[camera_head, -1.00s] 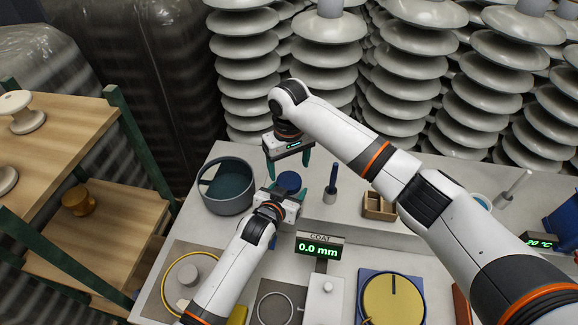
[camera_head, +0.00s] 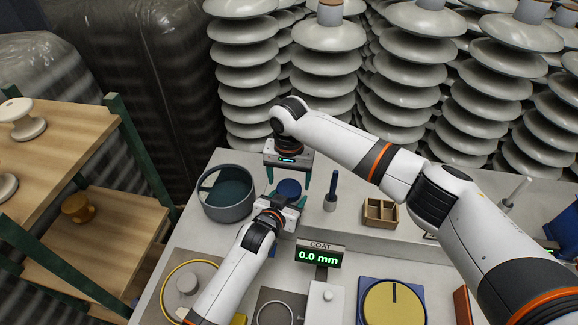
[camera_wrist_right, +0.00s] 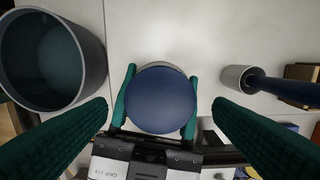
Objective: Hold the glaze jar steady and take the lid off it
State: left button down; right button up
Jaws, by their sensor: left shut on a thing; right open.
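The glaze jar stands on the raised back shelf of the bench; its round blue lid (camera_head: 289,188) hides most of the jar from above. The lid also shows from above in the right wrist view (camera_wrist_right: 160,99), with a thin pale edge of the jar (camera_wrist_right: 163,65) behind it. My left gripper (camera_head: 287,199) is shut on the jar, its green fingers on both sides below the lid. My right gripper (camera_head: 288,175) is open above the lid, pointing down. In the right wrist view its green fingers (camera_wrist_right: 160,108) are apart on either side of the lid, not touching it.
A grey pot (camera_head: 226,194) stands close left of the jar. A small cup with a blue-handled tool (camera_head: 331,192) and a wooden divided box (camera_head: 380,212) stand to the right. A coat gauge (camera_head: 319,255) reads 0.0 mm in front. Tall insulator stacks (camera_head: 330,40) rise behind.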

jog(key=shift+f, duration=1.25)
jog(key=c, duration=1)
jog(key=n, duration=0.6)
jog(key=shift+n, duration=0.4)
jog(key=o, duration=1.1)
